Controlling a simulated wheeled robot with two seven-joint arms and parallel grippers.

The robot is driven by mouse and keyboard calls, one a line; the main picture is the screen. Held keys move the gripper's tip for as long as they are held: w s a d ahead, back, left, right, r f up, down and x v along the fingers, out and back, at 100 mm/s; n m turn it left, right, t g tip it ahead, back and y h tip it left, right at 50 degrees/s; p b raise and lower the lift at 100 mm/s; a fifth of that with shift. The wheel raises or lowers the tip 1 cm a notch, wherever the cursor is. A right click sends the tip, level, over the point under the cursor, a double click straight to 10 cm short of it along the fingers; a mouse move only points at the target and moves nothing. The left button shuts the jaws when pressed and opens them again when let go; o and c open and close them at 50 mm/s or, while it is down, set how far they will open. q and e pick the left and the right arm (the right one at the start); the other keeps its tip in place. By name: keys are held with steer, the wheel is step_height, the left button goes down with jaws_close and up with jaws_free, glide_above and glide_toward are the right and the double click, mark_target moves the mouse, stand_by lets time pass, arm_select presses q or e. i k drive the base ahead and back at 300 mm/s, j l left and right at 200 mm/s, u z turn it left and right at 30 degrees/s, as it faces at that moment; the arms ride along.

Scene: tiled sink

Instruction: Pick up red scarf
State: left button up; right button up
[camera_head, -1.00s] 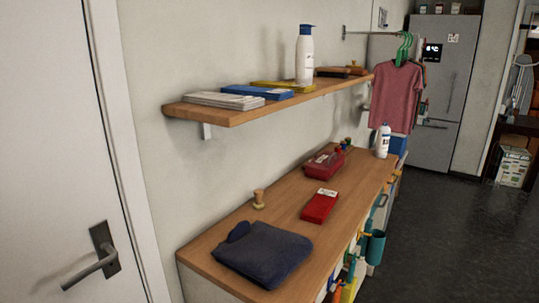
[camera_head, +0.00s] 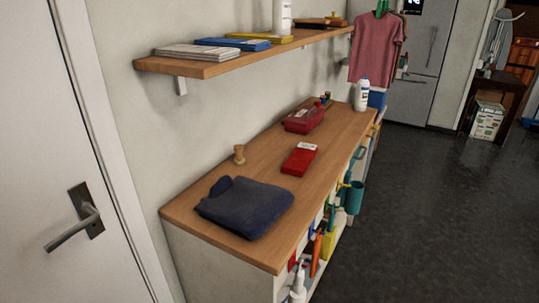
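No item that I can clearly tell as a red scarf shows. A flat red item with a pale label (camera_head: 299,160) lies on the wooden counter (camera_head: 200,216). A darker red case-like item (camera_head: 304,119) lies behind it, with a pale label on top. A pinkish-red shirt (camera_head: 375,48) hangs at the back, beyond the counter. A folded dark blue cloth (camera_head: 243,206) lies on the near end of the counter. Neither of my grippers is in view.
A wooden shelf (camera_head: 215,66) with books and a white bottle (camera_head: 282,15) juts out above the counter. A white door (camera_head: 50,150) stands at left. Teal cups (camera_head: 352,197) and tools hang on the counter's side. The dark floor (camera_head: 430,220) at right is clear.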

mark_target(296, 164)
steer(key=i+l, duration=0.1)
steer(key=l, duration=0.35)
steer(key=i+l, duration=0.15)
steer(key=l, duration=0.3)
steer(key=i+l, duration=0.1)
steer(key=l, duration=0.35)
steer(key=i+l+u, duration=0.1)
steer(key=l, duration=0.35)
steer(key=i+l, duration=0.15)
steer(key=l, duration=0.3)
steer(key=i+l, duration=0.1)
steer(key=l, duration=0.35)
steer(key=i+l, duration=0.1)
steer(key=l, duration=0.35)
steer(key=i+l+u, duration=0.1)
steer(key=l, duration=0.35)
